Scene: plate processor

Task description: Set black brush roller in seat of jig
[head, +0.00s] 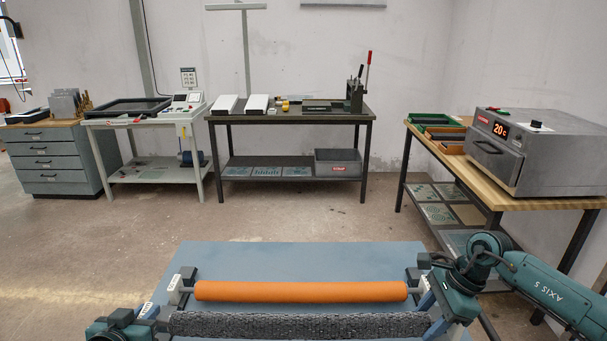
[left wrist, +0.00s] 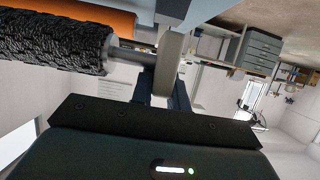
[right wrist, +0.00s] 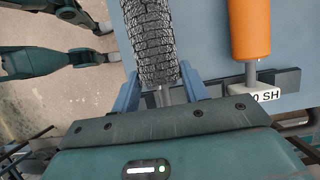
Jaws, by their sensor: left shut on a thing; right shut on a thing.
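The black brush roller (head: 300,324) lies level across the bottom of the head view, nearer to me than an orange roller (head: 300,291). My left gripper (head: 155,314) is shut on its left shaft end; in the left wrist view the shaft (left wrist: 130,57) runs from the bristles to the blue fingers. My right gripper (head: 432,307) is shut on the right shaft end; in the right wrist view its fingers (right wrist: 160,92) flank the shaft. The jig's blue-grey board (head: 300,258) is under the rollers. Whether the black roller touches a seat is hidden by the grippers.
The orange roller's right end meets a white labelled block (right wrist: 265,95) by a dark bar. Behind the board is open floor (head: 300,222). A wooden-topped bench with a grey oven (head: 535,150) stands at right; a dark bench (head: 290,117) stands at the back wall.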

